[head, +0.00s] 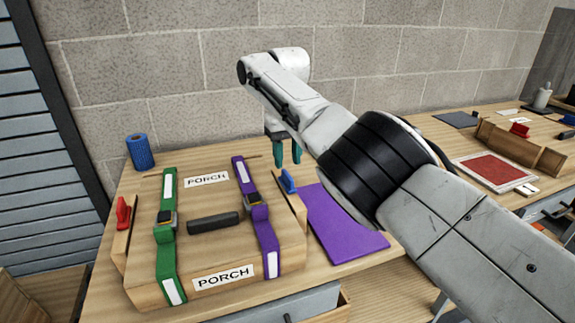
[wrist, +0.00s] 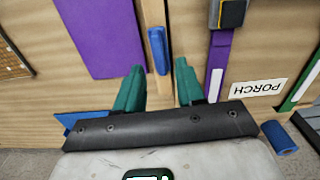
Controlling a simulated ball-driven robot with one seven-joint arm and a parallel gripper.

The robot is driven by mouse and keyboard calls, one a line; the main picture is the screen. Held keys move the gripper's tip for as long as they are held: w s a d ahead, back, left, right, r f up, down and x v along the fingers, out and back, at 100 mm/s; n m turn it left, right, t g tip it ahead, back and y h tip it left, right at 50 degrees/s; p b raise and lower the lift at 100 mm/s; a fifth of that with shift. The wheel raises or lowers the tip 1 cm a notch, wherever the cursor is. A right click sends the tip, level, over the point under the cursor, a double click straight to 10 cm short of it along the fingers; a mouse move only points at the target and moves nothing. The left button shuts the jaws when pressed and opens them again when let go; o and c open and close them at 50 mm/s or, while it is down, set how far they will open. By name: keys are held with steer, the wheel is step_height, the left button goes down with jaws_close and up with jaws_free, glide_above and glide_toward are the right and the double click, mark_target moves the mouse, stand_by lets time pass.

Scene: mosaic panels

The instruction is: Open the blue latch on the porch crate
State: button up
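In the wrist view the blue latch (wrist: 158,50) lies along the light strip. My gripper (head: 286,158) is above and behind the latch. In the wrist view my gripper (wrist: 159,68) has its teal fingers spread apart, with the latch in line with the gap between them. Nothing is held. Whether the fingers are level with the latch cannot be told.
A red latch (head: 123,212) is at the crate's left side. A green strap (head: 166,250) and a purple strap (head: 262,225) with buckles cross the crate. A purple mat (head: 345,230) lies to the right, a blue roll (head: 140,151) behind left. A block wall is behind.

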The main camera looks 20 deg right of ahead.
mark_target(288, 174)
step_height(288, 174, up, 6)
steer(key=p, duration=0.3)
steer(key=shift+r, duration=0.25)
steer(key=shift+p, duration=0.3)
